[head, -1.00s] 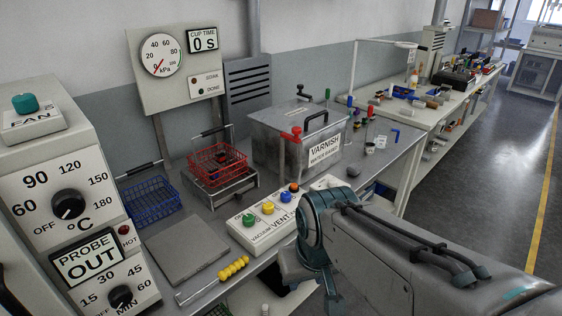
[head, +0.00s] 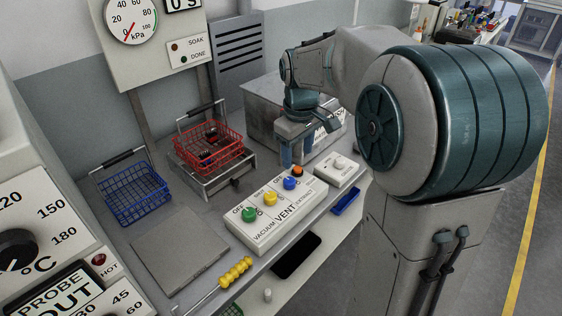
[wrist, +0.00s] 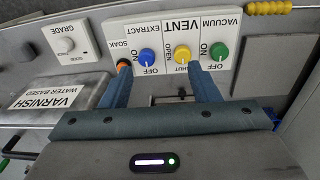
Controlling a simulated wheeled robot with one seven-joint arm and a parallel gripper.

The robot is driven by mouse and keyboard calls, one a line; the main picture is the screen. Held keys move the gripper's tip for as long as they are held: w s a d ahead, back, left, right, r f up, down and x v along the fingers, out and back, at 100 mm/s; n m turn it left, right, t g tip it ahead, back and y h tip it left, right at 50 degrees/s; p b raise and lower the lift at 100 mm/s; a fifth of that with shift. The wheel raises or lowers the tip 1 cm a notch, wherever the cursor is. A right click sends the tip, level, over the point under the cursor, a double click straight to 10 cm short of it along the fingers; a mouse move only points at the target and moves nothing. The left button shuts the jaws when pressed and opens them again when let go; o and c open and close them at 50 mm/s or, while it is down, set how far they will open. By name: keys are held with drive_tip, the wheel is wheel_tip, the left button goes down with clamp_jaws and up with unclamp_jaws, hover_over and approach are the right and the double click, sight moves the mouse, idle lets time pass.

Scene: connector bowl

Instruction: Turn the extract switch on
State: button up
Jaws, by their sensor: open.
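The white control panel (head: 262,232) lies on the bench with a green VACUUM knob (head: 249,214), a yellow VENT knob (head: 270,199) and a blue EXTRACT knob (head: 290,183). In the wrist view the blue knob (wrist: 147,56) shows between my fingers, nearer the left one, and its pointer seems to face OFF. My gripper (wrist: 164,72) is open and empty. In the head view my gripper (head: 291,161) points down behind the panel's far end, close to the blue knob. I cannot tell whether it touches anything.
An orange SOAK button (head: 296,170) sits beside the blue knob, close to my left finger in the wrist view. A GRADE box (head: 338,169) and the VARNISH tank (head: 262,117) stand close by. A red basket (head: 207,150) and blue basket (head: 132,194) stand left.

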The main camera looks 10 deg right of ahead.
sight(289, 180)
drive_tip(key=w+f+n, duration=0.3)
drive_tip(key=w, duration=0.5)
drive_tip(key=shift+g, duration=0.4)
wheel_tip(289, 180, down, 14)
drive_tip(key=shift+r+p, duration=0.15)
drive_tip(key=shift+p, duration=0.15)
drive_tip(key=c, duration=1)
